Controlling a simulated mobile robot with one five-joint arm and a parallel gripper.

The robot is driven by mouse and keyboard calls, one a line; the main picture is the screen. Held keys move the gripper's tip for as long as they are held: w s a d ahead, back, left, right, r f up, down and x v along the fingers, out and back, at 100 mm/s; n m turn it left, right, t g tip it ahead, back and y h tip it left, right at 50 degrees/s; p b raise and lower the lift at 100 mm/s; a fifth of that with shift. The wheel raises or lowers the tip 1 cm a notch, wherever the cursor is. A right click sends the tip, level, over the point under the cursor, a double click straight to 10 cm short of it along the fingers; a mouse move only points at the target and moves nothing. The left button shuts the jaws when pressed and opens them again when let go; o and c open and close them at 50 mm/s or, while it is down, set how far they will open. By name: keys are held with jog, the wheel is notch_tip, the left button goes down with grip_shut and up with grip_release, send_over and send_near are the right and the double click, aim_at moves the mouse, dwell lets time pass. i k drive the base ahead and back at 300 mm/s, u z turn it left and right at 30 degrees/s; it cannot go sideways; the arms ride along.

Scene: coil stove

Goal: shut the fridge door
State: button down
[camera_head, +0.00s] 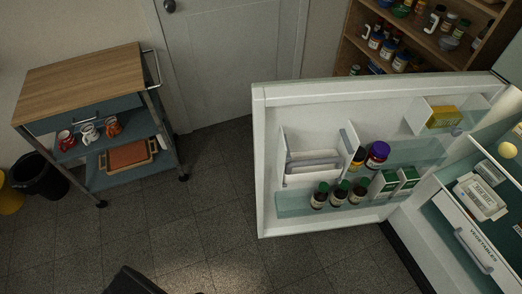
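The fridge door (262,150) stands wide open at the centre right, its inner side with shelves facing me. Its door shelves hold several dark bottles (339,193), a purple-lidded jar (377,154), green and white cartons (396,182) and a yellow box (443,117). The fridge body (408,220) is at the right edge, partly cut off, with a vegetables drawer (470,240) in it. A dark shape at the bottom edge may be part of my arm; I cannot tell whether it is my gripper. No gripper fingers can be made out.
A wheeled cart (80,85) with a wooden top stands at the left, beside a black bin (42,178). A closed white room door (225,60) is behind. A wooden shelf (350,40) with jars stands behind the fridge door. The tiled floor (200,215) between cart and fridge door is clear.

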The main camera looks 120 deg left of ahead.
aim_at(344, 113)
jog(key=k, duration=2.15)
jog(key=u, duration=3.5)
jog(key=i, duration=0.9)
